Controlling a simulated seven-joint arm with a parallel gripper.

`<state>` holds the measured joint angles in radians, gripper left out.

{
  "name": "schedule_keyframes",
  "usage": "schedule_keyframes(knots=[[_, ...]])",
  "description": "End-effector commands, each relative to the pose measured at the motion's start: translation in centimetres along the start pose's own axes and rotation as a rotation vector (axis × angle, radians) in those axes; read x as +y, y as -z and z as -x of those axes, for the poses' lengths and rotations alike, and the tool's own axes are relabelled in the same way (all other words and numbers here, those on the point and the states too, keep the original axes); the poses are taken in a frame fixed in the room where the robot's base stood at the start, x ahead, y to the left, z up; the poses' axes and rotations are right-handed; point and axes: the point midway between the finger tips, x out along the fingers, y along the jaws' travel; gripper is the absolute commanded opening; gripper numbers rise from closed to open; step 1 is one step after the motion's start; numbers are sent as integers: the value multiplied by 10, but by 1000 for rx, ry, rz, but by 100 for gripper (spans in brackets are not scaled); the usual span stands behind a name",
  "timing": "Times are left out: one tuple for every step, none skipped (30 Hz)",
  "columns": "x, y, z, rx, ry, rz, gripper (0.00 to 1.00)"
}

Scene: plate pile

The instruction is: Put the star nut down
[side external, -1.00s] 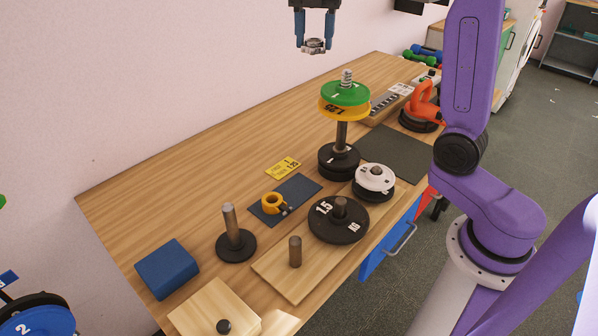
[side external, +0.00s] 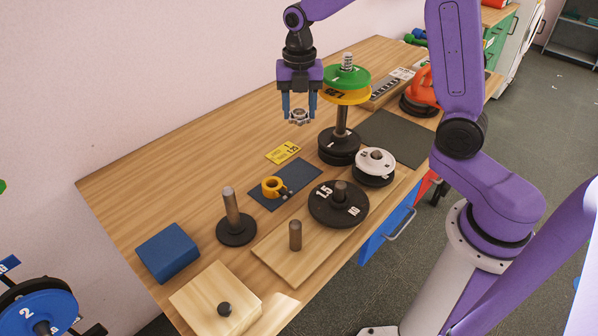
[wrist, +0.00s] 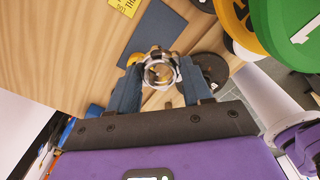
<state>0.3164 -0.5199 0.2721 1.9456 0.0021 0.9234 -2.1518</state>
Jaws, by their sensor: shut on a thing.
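The star nut (side external: 299,116) is a silver ring with lobes around its edge. My gripper (side external: 299,111) is shut on it and holds it in the air above the wooden table (side external: 215,147). In the wrist view the star nut (wrist: 161,70) sits between the two blue fingers of my gripper (wrist: 160,73), and table shows through its hole. In the side view it hangs left of the threaded post (side external: 347,61) that carries the green and yellow plates.
A dark blue mat (side external: 297,177) holds a yellow ring clamp (side external: 272,186). A yellow card (side external: 283,152) lies behind it. A short post on a black base (side external: 236,231), a blue block (side external: 167,252) and a board with a black plate (side external: 330,214) stand nearby. The table's back left is clear.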

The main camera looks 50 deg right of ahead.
Motion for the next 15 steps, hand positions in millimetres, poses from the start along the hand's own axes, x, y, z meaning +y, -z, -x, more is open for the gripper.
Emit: schedule_keyframes(knots=[[-2,1,-17,5,7,0,19],[-1,1,-26,5,7,-1,19],[-1,0,-35,4,5,-1,19],[-1,1,-41,3,5,-1,19],[-1,0,-46,2,3,-1,19],[0,0,-52,2,2,-1,19],[0,0,-55,1,1,-1,19],[0,0,-58,0,1,-1,19],[0,0,-62,0,0,-1,19],[0,0,-66,1,1,-1,19],[0,0,-70,1,1,-1,19],[0,0,-76,2,2,-1,19],[0,0,-81,1,2,-1,19],[0,0,-87,2,3,-1,19],[0,0,-94,1,2,-1,19]])
